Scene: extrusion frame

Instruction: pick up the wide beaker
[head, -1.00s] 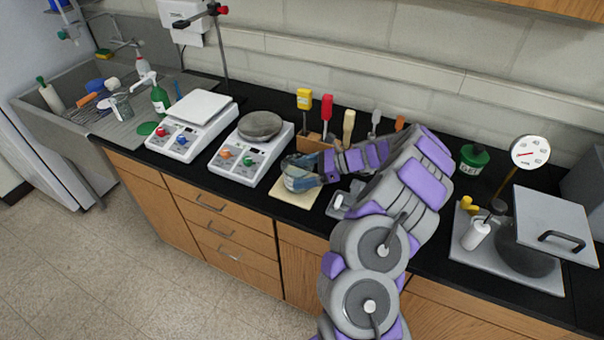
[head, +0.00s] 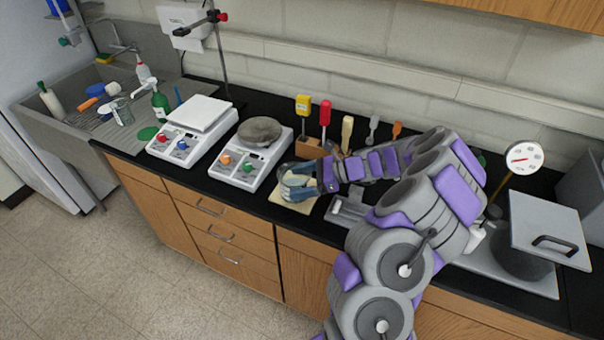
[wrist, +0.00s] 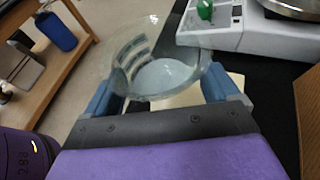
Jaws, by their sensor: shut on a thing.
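The wide beaker (wrist: 158,62) is clear glass and fills the upper middle of the wrist view, with whitish contents or a pale base at its bottom. My gripper (wrist: 160,88) has its blue fingers on either side of the beaker and is shut on it. I cannot tell for certain whether the beaker's base touches the pad.
A hotplate with a grey round top (head: 258,132) stands just left of my gripper, and a white balance (head: 199,114) beyond it. A wooden block (head: 309,146) with upright tools is behind. A grey tray (head: 346,209) lies right of the pad. A sink is far left.

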